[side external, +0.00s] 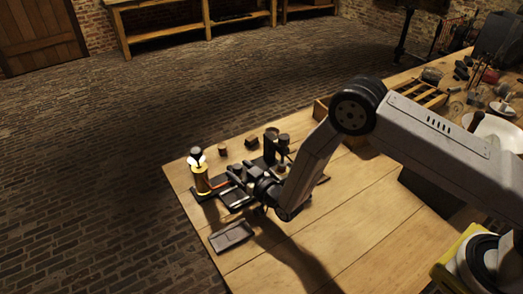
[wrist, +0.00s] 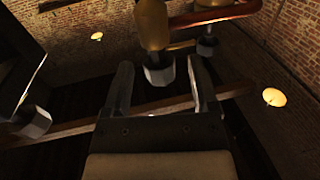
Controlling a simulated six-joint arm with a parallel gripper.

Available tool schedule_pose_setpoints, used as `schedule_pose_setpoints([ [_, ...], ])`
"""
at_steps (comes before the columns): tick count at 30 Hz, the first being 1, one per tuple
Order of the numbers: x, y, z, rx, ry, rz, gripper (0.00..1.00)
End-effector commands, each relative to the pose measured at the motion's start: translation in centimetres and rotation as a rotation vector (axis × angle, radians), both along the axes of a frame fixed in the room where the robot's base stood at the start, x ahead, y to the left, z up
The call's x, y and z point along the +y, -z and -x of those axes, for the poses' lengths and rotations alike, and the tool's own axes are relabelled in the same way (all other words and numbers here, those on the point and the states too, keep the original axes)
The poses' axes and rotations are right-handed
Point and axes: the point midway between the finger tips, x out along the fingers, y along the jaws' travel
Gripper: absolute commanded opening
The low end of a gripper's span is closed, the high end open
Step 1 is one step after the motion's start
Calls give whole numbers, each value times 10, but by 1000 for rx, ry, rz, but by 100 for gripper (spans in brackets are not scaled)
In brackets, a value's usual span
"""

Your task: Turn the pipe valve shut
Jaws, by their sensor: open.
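My gripper (wrist: 161,80) shows in the wrist view with its two fingers apart. A brass fitting (wrist: 152,24) with a grey hexagonal nut (wrist: 158,70) stands between and beyond the fingertips. A copper-coloured pipe (wrist: 215,16) runs right from the fitting, above a second nut (wrist: 207,46). I cannot tell which part is the valve's handle, or whether the fingers touch anything.
The wooden table (side external: 345,235) is clear toward its front. A flat dark tray (side external: 231,236) lies near its left edge. Small brown blocks (side external: 222,149) and dark upright parts (side external: 283,145) stand behind my gripper. Bowls and clutter (side external: 497,130) lie at the right.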

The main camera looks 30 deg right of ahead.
Motion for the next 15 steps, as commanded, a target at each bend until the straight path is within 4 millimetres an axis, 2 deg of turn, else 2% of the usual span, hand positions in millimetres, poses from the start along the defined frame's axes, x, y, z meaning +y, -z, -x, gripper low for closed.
schedule_pose_setpoints([
  [6, 4, 0, -20, -1, 0, 0, 76],
  [15, 6, 0, -32, 1, -1, 0, 76],
])
